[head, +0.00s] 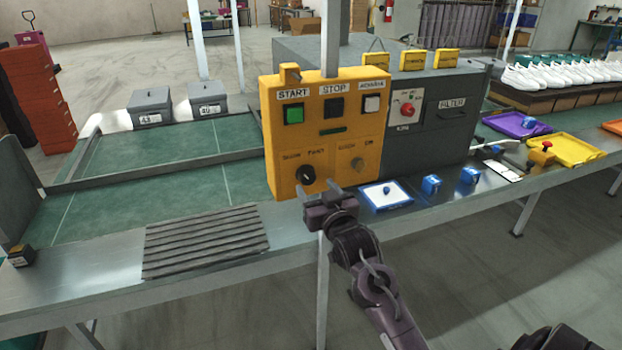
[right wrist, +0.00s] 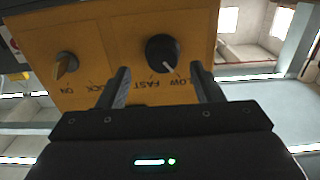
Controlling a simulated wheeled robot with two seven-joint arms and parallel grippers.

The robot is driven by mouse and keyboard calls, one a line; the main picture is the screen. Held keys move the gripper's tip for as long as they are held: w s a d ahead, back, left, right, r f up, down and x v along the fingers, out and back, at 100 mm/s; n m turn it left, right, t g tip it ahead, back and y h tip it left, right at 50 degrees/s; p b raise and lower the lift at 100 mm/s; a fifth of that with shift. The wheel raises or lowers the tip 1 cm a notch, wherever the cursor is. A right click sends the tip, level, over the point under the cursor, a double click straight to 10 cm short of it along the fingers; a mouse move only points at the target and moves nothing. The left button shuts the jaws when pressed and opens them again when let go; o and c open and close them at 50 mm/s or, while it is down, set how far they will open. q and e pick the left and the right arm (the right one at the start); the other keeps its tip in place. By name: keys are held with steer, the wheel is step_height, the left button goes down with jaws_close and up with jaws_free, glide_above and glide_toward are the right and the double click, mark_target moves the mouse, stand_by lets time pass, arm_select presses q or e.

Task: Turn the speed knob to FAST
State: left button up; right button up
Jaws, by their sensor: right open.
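The speed knob (head: 305,175) is a round black dial low on the left of the yellow control box (head: 330,145), under the labels SLOW and FAST. In the right wrist view, which is upside down, the knob (right wrist: 162,52) has a white pointer angled to the SLOW side. My right gripper (head: 321,191) is in front of the box, just below and right of the knob. In the right wrist view its two fingers (right wrist: 162,84) are apart and empty, with the knob beyond their tips and no contact visible. My left gripper is not in view.
A second, brass-coloured knob (head: 358,164) sits right of the speed knob. Green START (head: 294,115) and black STOP (head: 334,106) buttons are above. A ribbed grey mat (head: 205,241) lies left.

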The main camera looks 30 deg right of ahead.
mark_target(309, 179)
steer(key=x, duration=0.3)
steer(key=shift+w+a+p, duration=0.15)
steer(key=shift+w+p, duration=0.15)
steer(key=shift+w, duration=0.15)
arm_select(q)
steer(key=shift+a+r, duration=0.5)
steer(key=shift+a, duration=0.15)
arm_select(e)
steer(key=shift+w, duration=0.3)
steer(key=c, duration=1)
